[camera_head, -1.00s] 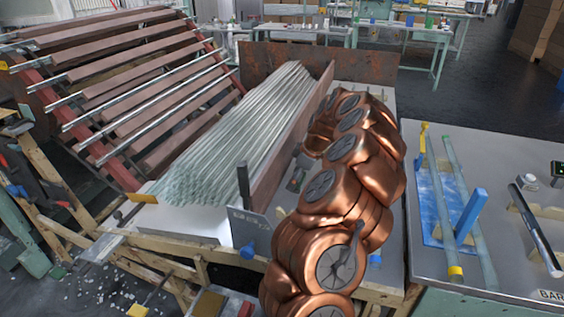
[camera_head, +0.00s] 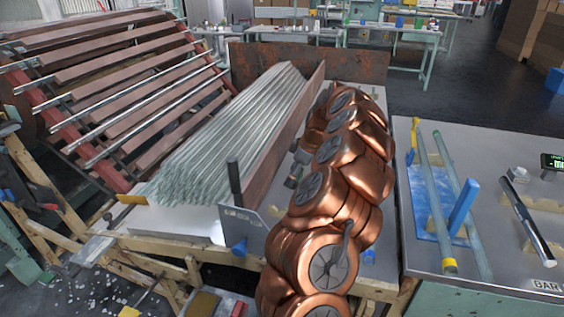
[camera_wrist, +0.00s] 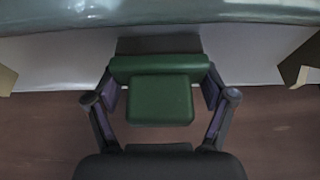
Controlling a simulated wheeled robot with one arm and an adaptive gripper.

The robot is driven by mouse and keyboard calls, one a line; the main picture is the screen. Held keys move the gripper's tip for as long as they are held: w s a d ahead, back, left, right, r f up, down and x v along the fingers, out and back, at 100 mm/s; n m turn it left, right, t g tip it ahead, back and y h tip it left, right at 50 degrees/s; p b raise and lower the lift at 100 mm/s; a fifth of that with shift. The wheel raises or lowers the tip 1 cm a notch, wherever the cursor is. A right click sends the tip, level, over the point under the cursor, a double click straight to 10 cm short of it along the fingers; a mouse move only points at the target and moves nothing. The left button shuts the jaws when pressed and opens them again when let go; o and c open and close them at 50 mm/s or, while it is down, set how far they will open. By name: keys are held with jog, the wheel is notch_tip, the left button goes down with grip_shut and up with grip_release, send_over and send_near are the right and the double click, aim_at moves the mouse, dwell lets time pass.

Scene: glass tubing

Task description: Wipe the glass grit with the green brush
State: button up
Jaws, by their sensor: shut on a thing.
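My gripper (camera_wrist: 160,88) is shut on the green brush (camera_wrist: 160,101) in the wrist view, with a finger on each side of it. The brush is a dark green block with a wider green bar along its far edge. A white strip (camera_wrist: 60,66) lies just beyond it, and a brownish-red surface (camera_wrist: 270,130) lies below. I cannot tell whether the brush touches either one. No grit is distinct in the wrist view. In the head view, pale bits (camera_head: 95,290) lie scattered on the floor at lower left. My gripper and the brush are hidden there behind my copper-coloured arm.
A bundle of glass tubes (camera_head: 235,135) lies on the middle bench beside a rusty rail (camera_head: 285,140). A slatted rack (camera_head: 120,85) stands at left. The right bench (camera_head: 500,150) bears two tubes (camera_head: 430,180), a blue mat (camera_head: 424,195) and a dark bar (camera_head: 530,222).

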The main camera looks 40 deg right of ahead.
jog(key=shift+w+r, duration=0.25)
jog(key=shift+r, duration=0.95)
jog(key=shift+v, duration=0.8)
jog(key=shift+r+p, duration=0.75)
jog(key=shift+r, duration=1.4)
